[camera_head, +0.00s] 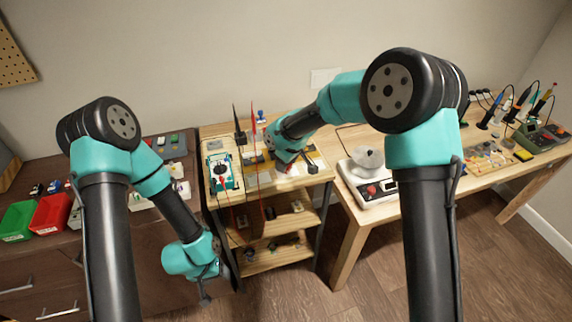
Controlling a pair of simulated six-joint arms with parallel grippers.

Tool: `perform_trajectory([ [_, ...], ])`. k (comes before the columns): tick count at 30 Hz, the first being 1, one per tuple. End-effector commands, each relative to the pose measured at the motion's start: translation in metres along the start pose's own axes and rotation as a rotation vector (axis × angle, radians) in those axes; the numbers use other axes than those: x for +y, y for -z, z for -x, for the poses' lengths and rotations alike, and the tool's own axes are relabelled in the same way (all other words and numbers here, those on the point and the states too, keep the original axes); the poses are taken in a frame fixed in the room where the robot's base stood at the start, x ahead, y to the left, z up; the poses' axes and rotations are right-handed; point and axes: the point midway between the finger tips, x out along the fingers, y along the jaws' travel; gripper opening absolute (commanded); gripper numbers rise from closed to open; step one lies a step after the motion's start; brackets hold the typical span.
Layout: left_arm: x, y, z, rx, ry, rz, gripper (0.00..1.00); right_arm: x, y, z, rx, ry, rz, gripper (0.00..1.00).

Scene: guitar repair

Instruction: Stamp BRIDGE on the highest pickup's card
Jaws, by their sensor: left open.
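A small blue stamp-like object (261,117) stands at the back of the wooden cart top (318,178). A teal multimeter (222,174) lies at the cart's left, with a black probe (238,118) and a red probe (254,122) upright behind it. My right gripper (286,164) is low over the middle of the cart top, by a pale card-like patch and something red; its fingers are too hidden to read. My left gripper (206,296) is open, hanging low in front of the cart's left side, away from the cart top. Pickups and card markings are too small to make out.
A red bin (50,214) and a green bin (17,222) sit on the left cabinet. A white device with a grey dish (369,160) stands on the right bench, with soldering tools beyond. The cart's lower shelves hold small parts. Red leads hang down the cart's front.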

Motion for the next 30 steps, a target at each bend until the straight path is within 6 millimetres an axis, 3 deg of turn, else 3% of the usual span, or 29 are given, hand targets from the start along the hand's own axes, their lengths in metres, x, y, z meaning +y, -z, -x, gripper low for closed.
perform_trajectory([
  [30, 0.000, 0.000, 0.000, 0.000, 0.000, 0.000, 0.58, 0.000, 0.015, 0.056, 0.001, 0.000, -0.001, 0.31],
])
